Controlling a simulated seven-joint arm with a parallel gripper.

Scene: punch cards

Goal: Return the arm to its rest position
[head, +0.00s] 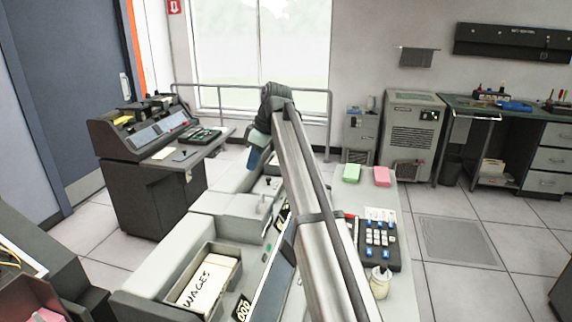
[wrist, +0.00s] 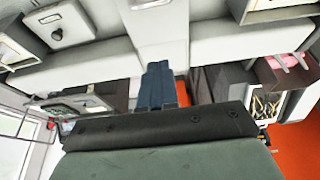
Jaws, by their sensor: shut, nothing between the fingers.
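My arm (head: 318,225) reaches from the bottom of the head view up and away over the grey card machine, and bends at its far end. My gripper (head: 254,160) hangs at that end on the left, with blue fingers, above the far part of the machine. In the wrist view, the blue fingers of my gripper (wrist: 158,68) lie together with nothing between them. The arm hides part of the machine and desk in the head view.
A tray marked WAGES (head: 238,272) holds cards in the machine. A keypad (head: 379,243), a small jar (head: 380,283), a green card stack (head: 351,173) and a pink card stack (head: 382,176) are on the desk at right. A dark console (head: 135,140) stands left; open floor lies beyond.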

